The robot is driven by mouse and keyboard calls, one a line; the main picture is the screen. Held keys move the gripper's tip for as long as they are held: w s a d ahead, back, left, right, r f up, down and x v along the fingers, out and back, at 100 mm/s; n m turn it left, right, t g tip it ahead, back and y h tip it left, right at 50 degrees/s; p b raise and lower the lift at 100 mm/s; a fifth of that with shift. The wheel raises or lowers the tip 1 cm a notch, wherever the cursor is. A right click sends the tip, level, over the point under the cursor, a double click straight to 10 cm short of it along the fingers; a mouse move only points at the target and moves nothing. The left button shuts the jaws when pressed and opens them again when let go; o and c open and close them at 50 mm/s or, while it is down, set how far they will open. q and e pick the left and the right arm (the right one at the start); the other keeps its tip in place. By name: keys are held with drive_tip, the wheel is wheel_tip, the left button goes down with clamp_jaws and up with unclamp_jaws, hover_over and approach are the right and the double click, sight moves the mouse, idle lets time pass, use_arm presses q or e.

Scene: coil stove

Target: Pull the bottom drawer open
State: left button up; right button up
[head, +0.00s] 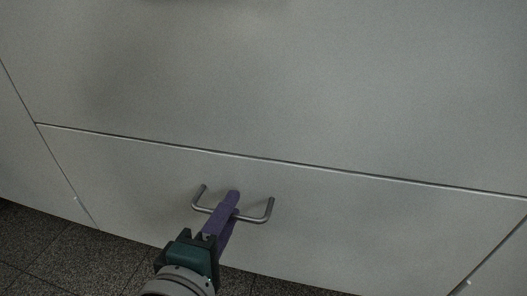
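The bottom drawer (330,225) has a pale grey front in the lower part of the head view. A thin seam runs along its top edge, and its front looks about flush with the panel above. Its metal bar handle (258,219) sits near the middle of the front. My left gripper (233,206) reaches up from below, with its purple fingers close together around the middle of the handle bar, one above and one below. The fingers hide part of the bar. My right gripper is not in view.
A large pale grey panel (280,90) fills the area above the drawer. Neighbouring fronts adjoin at the left (28,165) and lower right (500,270). Dark speckled floor tiles (90,262) lie in front, with free room at the lower left.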

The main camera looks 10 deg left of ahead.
use_arm(q)
clamp_jaws()
idle(1.1)
